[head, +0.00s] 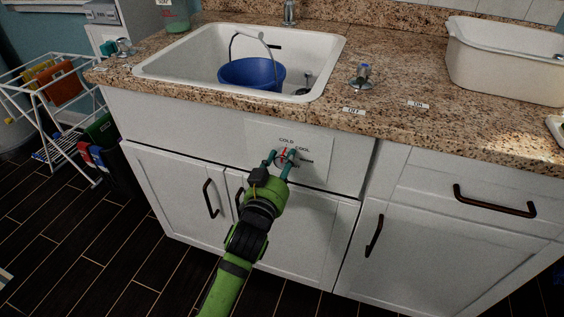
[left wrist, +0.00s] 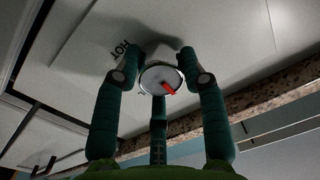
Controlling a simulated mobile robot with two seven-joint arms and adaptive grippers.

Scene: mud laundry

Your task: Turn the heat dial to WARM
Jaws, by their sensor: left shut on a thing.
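The heat dial (left wrist: 160,79) has a round pale face with a red pointer, aimed at lower right in the left wrist view. The dial (head: 284,158) sits on a white panel (head: 318,172) on the cabinet front. COLD and COOL show above it in the head view; upside-down HOT shows in the left wrist view. I cannot read a WARM label. My right gripper is not in view.
Above is a granite counter (head: 395,115) with a sink (head: 165,68) holding a blue bucket (head: 252,75). A blue-topped tap handle (head: 362,77) and white tub (head: 500,70) stand at right. Cabinet handles (head: 373,237) stick out below. A drying rack (head: 65,100) stands at left.

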